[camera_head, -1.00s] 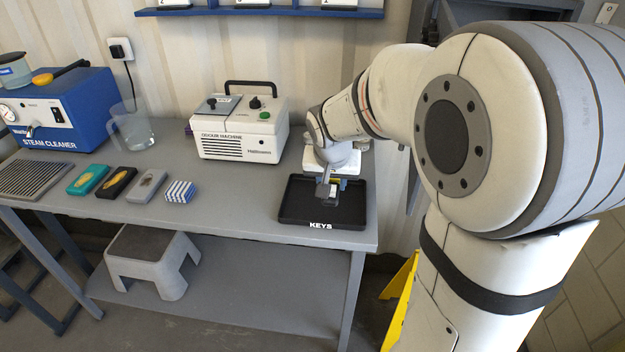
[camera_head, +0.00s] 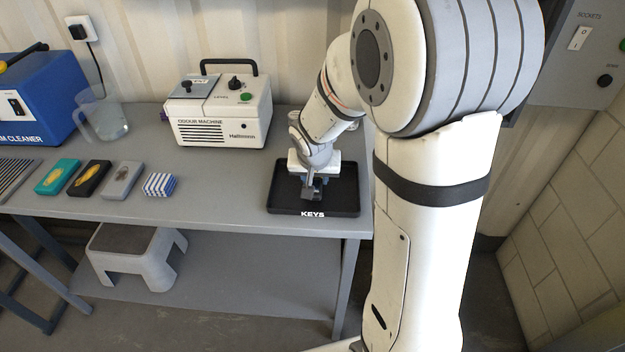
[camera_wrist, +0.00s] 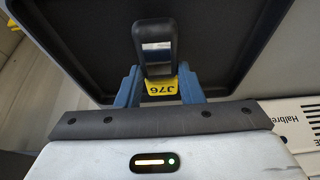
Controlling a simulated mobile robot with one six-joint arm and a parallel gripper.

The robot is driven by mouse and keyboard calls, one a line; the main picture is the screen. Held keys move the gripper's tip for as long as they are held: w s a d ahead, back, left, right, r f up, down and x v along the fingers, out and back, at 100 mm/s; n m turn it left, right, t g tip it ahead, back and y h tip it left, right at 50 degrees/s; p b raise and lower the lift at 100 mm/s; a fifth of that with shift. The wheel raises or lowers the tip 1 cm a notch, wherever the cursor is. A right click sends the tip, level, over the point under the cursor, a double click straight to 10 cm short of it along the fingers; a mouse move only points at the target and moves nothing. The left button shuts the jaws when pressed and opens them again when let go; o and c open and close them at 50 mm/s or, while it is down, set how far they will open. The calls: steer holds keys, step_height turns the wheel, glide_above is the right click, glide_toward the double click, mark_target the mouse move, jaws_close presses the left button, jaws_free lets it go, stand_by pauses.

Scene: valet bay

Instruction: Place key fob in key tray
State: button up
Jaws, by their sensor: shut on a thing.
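The key fob (camera_wrist: 155,45) is dark with a silver-grey panel and a yellow tag marked J76 (camera_wrist: 162,87). My gripper (camera_wrist: 157,84), with blue fingers, is shut on it at the tag end. In the head view the fob (camera_head: 311,193) shows as a small dark shape below my gripper (camera_head: 314,181). The key tray (camera_head: 285,198) is black, shallow and lettered KEYS, at the right end of the grey bench. The fob is over the tray's inside; the tray floor (camera_wrist: 215,50) spreads behind it in the wrist view. I cannot tell whether the fob touches the floor.
A white odour machine (camera_head: 222,110) stands behind and left of the tray. A blue-and-white striped block (camera_head: 159,185) and several small cases lie further left, with clear bench (camera_head: 220,190) between. A grey step stool (camera_head: 130,262) stands under the bench.

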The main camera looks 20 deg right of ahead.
steer(key=shift+f, duration=0.45)
steer(key=shift+f, duration=0.2)
steer(key=o, duration=1)
steer(key=shift+r, duration=0.1)
steer(key=shift+r, duration=0.4)
steer(key=v, duration=1.1)
steer(key=s+r+n+g+y, duration=0.1)
steer(key=s+n, duration=0.2)
steer(key=s, duration=1.4)
steer(key=shift+d+n, duration=0.25)
steer(key=shift+n, duration=0.05)
